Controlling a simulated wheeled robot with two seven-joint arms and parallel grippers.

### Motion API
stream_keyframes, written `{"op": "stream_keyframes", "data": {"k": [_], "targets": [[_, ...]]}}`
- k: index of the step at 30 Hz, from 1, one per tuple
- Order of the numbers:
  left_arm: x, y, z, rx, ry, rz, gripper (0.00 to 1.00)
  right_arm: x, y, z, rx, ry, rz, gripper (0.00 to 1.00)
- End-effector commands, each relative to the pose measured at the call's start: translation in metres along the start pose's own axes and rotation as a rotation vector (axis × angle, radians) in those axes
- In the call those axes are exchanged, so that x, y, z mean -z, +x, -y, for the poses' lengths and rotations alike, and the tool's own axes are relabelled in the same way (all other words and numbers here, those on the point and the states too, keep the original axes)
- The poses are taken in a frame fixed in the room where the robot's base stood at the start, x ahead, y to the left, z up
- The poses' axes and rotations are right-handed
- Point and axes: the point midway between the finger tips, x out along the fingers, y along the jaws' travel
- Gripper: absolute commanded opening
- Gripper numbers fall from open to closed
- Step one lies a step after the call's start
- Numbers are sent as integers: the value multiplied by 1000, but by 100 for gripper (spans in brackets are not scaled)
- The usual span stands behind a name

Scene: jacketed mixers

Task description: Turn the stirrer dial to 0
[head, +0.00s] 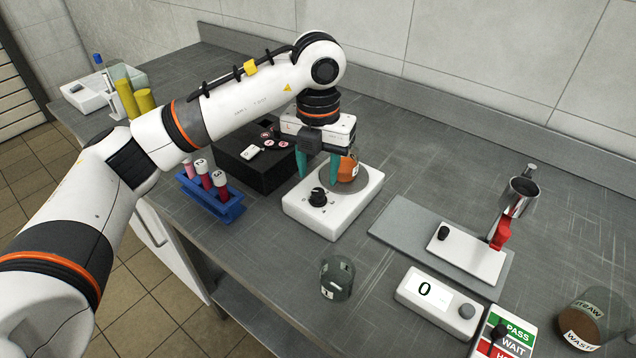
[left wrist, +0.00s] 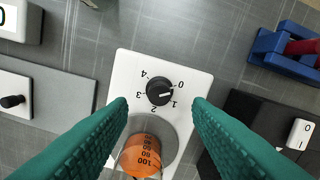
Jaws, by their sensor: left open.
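The stirrer (head: 330,219) is a white box on the bench with a round grey plate and a black dial (head: 318,197) at its front. In the left wrist view the dial (left wrist: 159,92) has printed marks 0 to 4 around it, and its white pointer line points to the side of 0 and 1, seemingly nearer 1. A beaker of orange liquid (left wrist: 140,153) stands on the plate. My left gripper (head: 316,174) is open, its teal fingers pointing down above the stirrer. The dial lies between the fingertips in the left wrist view, with nothing gripped. My right gripper is out of view.
A blue rack with red tubes (head: 212,198) and a black box (head: 255,160) stand left of the stirrer. An empty glass beaker (head: 337,278) is in front. A grey board (head: 385,231) with a stand and a display box reading 0 (head: 428,296) are to the right.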

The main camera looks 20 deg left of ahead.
Motion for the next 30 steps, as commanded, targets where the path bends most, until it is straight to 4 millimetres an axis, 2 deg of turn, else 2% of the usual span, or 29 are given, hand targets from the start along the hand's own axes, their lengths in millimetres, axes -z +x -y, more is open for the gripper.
{"op": "stream_keyframes", "data": {"k": [3, 9, 15, 26, 30], "targets": [[0, -27, -1, -2, 2, -5, 45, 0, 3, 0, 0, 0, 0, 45], [1, -60, 0, 0, 1, -4, 45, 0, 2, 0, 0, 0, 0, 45], [0, -70, 0, -1, 0, 0, 45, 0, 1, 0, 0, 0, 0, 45], [0, -70, 0, -1, 0, 0, 45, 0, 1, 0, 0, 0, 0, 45], [0, -81, 0, -1, 0, 0, 45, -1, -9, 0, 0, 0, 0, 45]]}}
